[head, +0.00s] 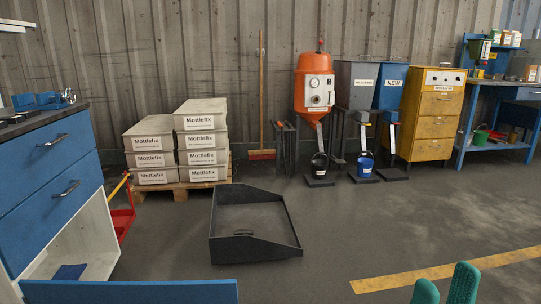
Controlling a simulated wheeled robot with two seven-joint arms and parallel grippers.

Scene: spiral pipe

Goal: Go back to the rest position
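My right gripper (445,284) shows at the bottom edge, right of centre. Only its two green fingertips are in view. They stand a little apart with nothing visible between them, above the grey floor near the yellow line. My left gripper is not in view.
A black open tray (212,240) lies on the floor ahead. A blue cabinet (55,190) stands at left, with a blue panel (130,291) along the bottom edge. Mottlefix boxes (203,140), an orange hopper (314,85) and a yellow cabinet (431,115) line the wall. Floor at right is clear.

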